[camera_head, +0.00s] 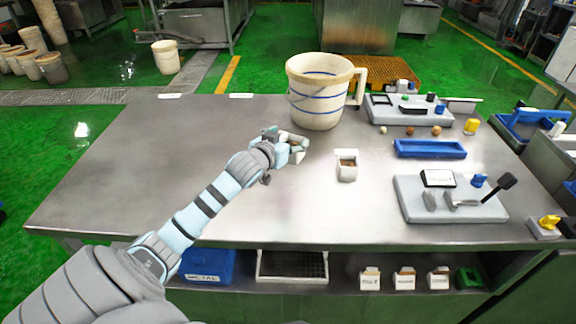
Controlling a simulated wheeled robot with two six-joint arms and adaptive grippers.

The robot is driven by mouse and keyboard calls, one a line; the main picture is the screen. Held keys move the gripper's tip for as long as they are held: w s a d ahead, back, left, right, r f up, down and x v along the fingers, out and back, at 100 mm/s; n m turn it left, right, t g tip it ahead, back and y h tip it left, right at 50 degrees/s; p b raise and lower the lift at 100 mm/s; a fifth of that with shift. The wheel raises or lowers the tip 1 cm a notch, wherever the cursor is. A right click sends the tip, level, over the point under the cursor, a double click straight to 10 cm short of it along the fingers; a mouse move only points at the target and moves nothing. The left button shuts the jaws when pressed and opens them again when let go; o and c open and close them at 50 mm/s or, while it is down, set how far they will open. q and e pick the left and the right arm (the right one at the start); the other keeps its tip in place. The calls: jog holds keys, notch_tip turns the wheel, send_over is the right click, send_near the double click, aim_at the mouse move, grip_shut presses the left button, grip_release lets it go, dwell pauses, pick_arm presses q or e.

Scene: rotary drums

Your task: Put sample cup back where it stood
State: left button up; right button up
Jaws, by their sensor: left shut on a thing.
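My left gripper (298,147) is shut on a small pale thing, taken as the sample cup (296,157), over the middle of the steel table (130,170). The fingers hide most of it, so its shape and contents cannot be made out. I cannot tell whether it touches the table. A small white open container (347,172) with brown contents stands upright on the table just right of the gripper, apart from it. My right gripper is not in view.
A large white bucket (318,88) with blue stripes stands behind the gripper. To the right are a blue tray (430,149), a grey device with a black-knobbed lever (450,203) and another device (405,112). Small boxes (405,280) stand on the lower shelf. The table's left half is clear.

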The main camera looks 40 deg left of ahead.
pick_arm(q)
notch_tip(320, 180, down, 7)
jog(key=shift+r+b, duration=0.1)
jog(key=shift+b, duration=0.6)
jog(key=o, duration=1.4)
jog(key=shift+c, duration=0.2)
jog(key=p+v, duration=0.3)
jog(key=v, duration=0.9)
jog(key=shift+d+r, duration=0.1)
jog(key=shift+r, duration=0.05)
